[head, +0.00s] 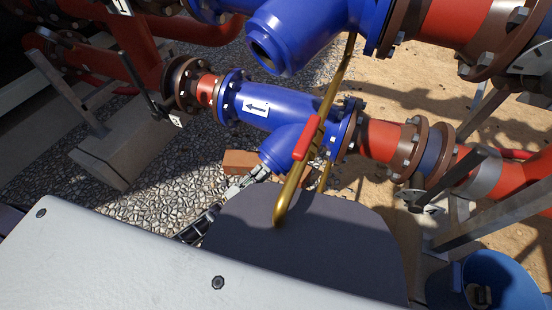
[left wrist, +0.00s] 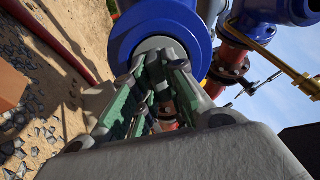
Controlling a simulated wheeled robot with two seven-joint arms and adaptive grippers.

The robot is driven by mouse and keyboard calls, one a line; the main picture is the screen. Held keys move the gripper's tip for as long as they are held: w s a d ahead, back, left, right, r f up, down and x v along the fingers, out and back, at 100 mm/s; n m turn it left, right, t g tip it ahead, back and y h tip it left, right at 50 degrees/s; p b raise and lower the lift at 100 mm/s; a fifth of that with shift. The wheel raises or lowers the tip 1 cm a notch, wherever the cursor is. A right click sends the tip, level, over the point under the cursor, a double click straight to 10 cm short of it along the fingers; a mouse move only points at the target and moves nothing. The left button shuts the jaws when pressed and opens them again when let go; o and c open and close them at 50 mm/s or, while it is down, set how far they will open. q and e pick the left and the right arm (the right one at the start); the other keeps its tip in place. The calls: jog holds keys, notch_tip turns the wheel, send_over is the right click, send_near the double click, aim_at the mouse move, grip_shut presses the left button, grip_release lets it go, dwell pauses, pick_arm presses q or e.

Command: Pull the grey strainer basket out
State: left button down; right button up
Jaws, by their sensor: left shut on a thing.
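The blue strainer body (head: 270,103) sits in the red pipe line and carries a white arrow label. Its angled branch (head: 277,155) points down toward me. In the left wrist view the branch's open blue ring (left wrist: 128,45) shows with the round grey end of the strainer basket (left wrist: 160,44) inside it. My left gripper (head: 260,174) is at the mouth of the branch. In the left wrist view its fingers (left wrist: 158,68) are closed on the basket's end; the exact contact is partly hidden by the fingers. The rest of the basket is hidden in the branch. My right gripper is not in view.
A brass pipe with a red lever handle (head: 307,138) passes close right of the branch. A second blue strainer body (head: 290,32) hangs above. An orange-brown brick (head: 240,160) lies on the gravel behind the gripper. A blue bucket (head: 517,282) stands at lower right.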

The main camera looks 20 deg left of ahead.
pick_arm(q)
jog(key=shift+s+a+f, duration=0.3)
jog(key=shift+s+a, duration=0.05)
jog(key=shift+s, duration=0.2)
dwell(1.1)
jog(key=v, duration=1.4)
jog(key=shift+b, duration=0.4)
dwell(1.7)
jog(key=c, duration=2.1)
grip_release()
jog(key=shift+r, duration=0.1)
